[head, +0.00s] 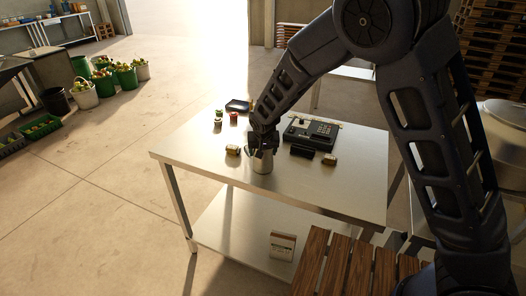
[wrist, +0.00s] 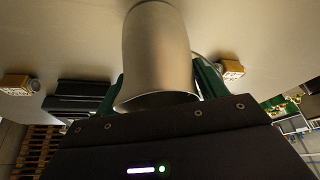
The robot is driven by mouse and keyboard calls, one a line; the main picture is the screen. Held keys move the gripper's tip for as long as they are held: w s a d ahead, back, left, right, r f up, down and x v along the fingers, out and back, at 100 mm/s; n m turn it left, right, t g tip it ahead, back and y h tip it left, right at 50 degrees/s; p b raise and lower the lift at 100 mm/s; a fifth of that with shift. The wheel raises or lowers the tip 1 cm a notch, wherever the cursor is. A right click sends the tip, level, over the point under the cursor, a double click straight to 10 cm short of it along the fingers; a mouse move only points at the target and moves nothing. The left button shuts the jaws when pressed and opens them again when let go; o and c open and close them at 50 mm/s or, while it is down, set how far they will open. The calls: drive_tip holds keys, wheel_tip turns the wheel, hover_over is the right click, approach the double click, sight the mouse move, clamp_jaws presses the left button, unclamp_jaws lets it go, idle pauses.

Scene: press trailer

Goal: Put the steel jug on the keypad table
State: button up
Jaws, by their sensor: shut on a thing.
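The steel jug (head: 262,162) is a plain silver-grey vessel at the near middle of a metal table (head: 215,150). A dark keypad device (head: 311,131) stands on this same table, behind and to the right of the jug. My gripper (head: 264,149) comes down from above and is shut on the jug. In the wrist view the jug (wrist: 156,52) fills the middle, between green finger pads. The jug looks upright, on or just above the tabletop; I cannot tell whether its base touches. The arm and gripper hide its upper part in the head view.
A small yellowish block (head: 233,150) is close left of the jug. A black object (head: 302,151) and another small block (head: 330,159) are to its right. Small jars (head: 219,116) and a dark tray (head: 238,106) stand farther back. The table's near left is clear. A slatted wooden surface (head: 345,268) is in front.

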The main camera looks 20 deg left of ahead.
drive_tip(key=shift+f, duration=0.1)
drive_tip(key=o, duration=1.1)
drive_tip(key=v, duration=1.2)
